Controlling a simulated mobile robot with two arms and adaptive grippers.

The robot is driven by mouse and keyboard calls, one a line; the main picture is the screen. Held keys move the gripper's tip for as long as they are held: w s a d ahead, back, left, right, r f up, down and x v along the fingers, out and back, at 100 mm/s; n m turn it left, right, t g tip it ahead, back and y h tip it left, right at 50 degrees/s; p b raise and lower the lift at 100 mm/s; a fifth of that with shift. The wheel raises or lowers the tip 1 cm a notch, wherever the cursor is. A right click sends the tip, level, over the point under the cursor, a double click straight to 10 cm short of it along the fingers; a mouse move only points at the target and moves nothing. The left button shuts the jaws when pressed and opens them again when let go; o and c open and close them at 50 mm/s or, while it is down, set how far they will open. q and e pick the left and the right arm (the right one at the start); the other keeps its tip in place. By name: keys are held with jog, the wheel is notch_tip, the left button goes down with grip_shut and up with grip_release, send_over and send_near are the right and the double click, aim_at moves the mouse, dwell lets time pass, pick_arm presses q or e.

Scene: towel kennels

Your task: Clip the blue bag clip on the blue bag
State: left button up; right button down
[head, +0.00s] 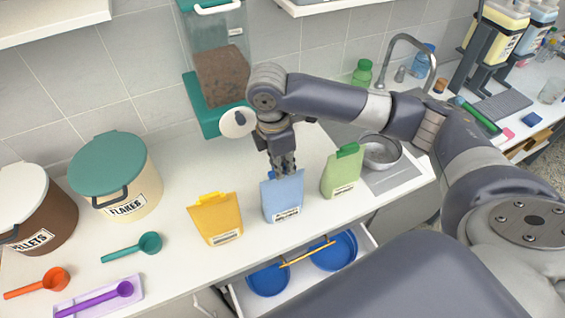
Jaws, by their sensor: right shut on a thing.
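The blue bag (284,201) stands upright on the white counter, between a yellow bag and a green bag. My right gripper (283,170) reaches down from above to the top edge of the blue bag. It is shut on the blue bag clip (271,174), of which only a small blue part shows beside the fingers at the bag's top. The fingers hide the rest of the clip, and I cannot tell whether the clip is around the bag's edge or only beside it. My left gripper is not in view.
The yellow bag (215,220) with a yellow clip and the green bag (342,175) with a green clip stand close on either side. An open drawer with blue bowls (268,280) lies below the counter edge. Scoops (150,243) and lidded bins (115,175) are at left.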

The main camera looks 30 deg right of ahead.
jog(key=shift+f+p, duration=0.2)
jog(key=shift+p, duration=0.25)
dwell(0.6)
jog(key=shift+f, duration=0.35)
dwell(0.7)
jog(key=shift+f+p, duration=0.3)
jog(key=shift+f, duration=0.25)
dwell(1.3)
jog(key=c, duration=1.1)
grip_release()
jog(key=shift+r, duration=2.55)
